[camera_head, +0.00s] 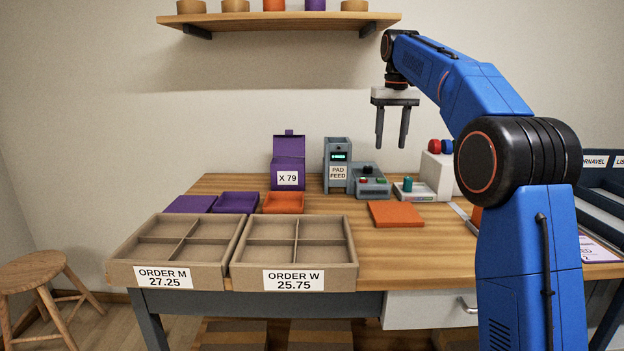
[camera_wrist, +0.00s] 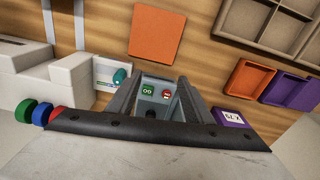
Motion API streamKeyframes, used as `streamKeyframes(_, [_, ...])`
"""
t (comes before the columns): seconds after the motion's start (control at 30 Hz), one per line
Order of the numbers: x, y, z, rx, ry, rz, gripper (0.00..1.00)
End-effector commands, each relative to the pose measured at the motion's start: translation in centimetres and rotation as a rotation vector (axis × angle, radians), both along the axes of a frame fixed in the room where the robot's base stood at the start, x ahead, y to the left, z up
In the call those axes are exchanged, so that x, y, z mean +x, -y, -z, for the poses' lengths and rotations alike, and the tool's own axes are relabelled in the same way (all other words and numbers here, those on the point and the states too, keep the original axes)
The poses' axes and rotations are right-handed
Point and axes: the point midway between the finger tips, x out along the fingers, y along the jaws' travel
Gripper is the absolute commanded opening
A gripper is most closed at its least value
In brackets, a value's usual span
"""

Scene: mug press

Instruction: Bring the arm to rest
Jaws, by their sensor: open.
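My gripper (camera_head: 391,127) is open and empty, pointing down, raised well above the back part of the table (camera_head: 440,258). In the wrist view, my gripper's two fingers (camera_wrist: 165,92) stand apart with a grey control box (camera_wrist: 160,90) with green and red buttons showing between them, some way below. My blue arm reaches up from the right and bends over toward the back. No object is between the fingers.
Two empty divided trays, ORDER M (camera_head: 122,275) and ORDER W (camera_head: 240,272), stand front left. Behind are a purple box (camera_head: 289,155), the PAD FEED unit (camera_head: 338,150) and a white machine (camera_head: 440,170). An orange pad (camera_head: 396,214) lies mid-table. A wall shelf (camera_head: 280,18) holds several cups.

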Motion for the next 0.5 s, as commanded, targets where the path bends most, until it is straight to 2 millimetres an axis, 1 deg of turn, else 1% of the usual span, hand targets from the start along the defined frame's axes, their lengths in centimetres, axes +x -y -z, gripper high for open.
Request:
streamKeyframes(0.03, [-1.5, 0.3, -0.5, 0.001, 0.01, 0.003, 0.46])
streamKeyframes(0.23, [-6.5, 1.3, -0.7, 0.003, 0.048, 0.013, 0.46])
streamKeyframes(0.37, [-9.9, 1.9, -0.3, 0.005, 0.074, 0.02, 0.46])
streamKeyframes(0.5, [-13.8, 2.5, 0.5, 0.007, 0.101, 0.027, 0.46])
